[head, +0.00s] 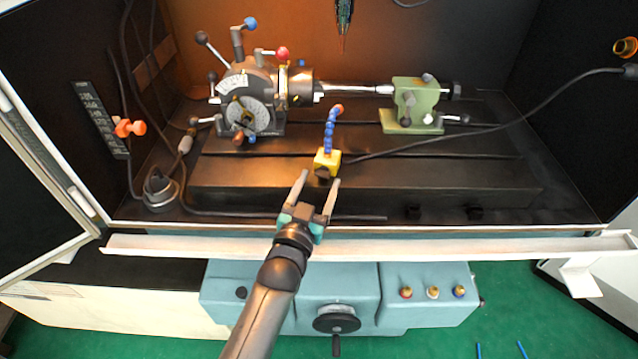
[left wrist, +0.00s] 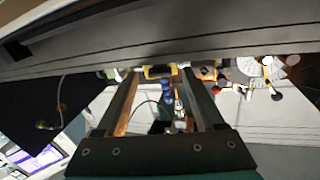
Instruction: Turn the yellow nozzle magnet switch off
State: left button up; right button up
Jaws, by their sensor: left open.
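The yellow nozzle magnet (head: 327,159) stands near the front edge of the dark machine table, with a blue segmented nozzle (head: 330,130) ending in an orange tip. A dark switch knob (head: 323,172) shows on its front face. My left gripper (head: 319,181) is open and empty, its fingertips just in front of the magnet, one to each side of the knob. Contact cannot be told. In the left wrist view the yellow magnet (left wrist: 158,72) shows between the fingertips, partly cut off by the dark table edge. My right gripper is not in view.
The indexing chuck (head: 248,100) with several levers stands behind left, and a green tailstock (head: 412,105) behind right. A black cable (head: 490,125) runs from the magnet to the right. A white front ledge (head: 430,245) lies beneath my left arm.

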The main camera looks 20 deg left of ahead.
pick_arm(q)
jog(key=shift+w, duration=0.5)
grip_shut()
dwell(0.3)
